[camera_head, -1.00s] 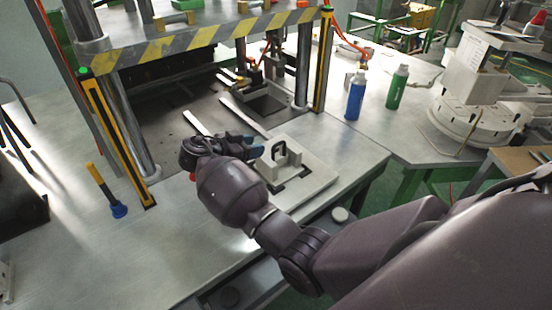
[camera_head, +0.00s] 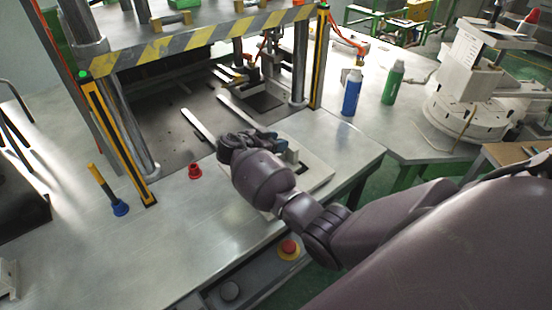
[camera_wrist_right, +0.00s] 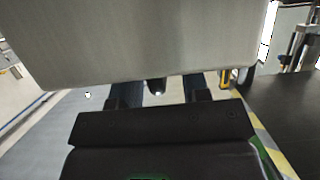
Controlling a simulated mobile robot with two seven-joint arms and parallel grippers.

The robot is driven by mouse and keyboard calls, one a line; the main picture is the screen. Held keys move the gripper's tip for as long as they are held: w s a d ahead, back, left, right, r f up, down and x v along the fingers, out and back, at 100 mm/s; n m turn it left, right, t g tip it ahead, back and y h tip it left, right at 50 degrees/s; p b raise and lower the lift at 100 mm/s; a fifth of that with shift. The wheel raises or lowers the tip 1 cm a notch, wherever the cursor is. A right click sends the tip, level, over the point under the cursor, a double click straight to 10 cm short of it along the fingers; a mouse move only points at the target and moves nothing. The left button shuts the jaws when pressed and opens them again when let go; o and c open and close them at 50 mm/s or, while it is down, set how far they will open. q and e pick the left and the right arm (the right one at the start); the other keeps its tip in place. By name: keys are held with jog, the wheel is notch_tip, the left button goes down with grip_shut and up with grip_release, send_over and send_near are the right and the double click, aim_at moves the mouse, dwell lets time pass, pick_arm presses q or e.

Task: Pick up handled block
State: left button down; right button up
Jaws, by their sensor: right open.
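The handled block (camera_head: 292,152) is on a pale plate (camera_head: 318,172) on the metal table. In the head view my right gripper (camera_head: 268,138) and wrist cover most of it, including its dark handle. The gripper is open, with its fingers close to the block. Contact cannot be told. In the right wrist view, the two fingers of the right gripper (camera_wrist_right: 162,88) are spread below a large grey surface. A small dark part shows between them; I cannot tell whether it is the handle. My left gripper is out of view.
A press with a yellow-black striped beam (camera_head: 200,38) stands behind. A blue bottle (camera_head: 351,92) and a green bottle (camera_head: 393,83) stand to the right. A red piece (camera_head: 194,171) and a blue-based tool (camera_head: 119,207) are on the table's left. A red button (camera_head: 289,249) is at the front edge.

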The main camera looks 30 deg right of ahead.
jog(key=shift+c, duration=0.3)
grip_shut()
dwell(1.0)
jog(key=shift+w+r, duration=0.1)
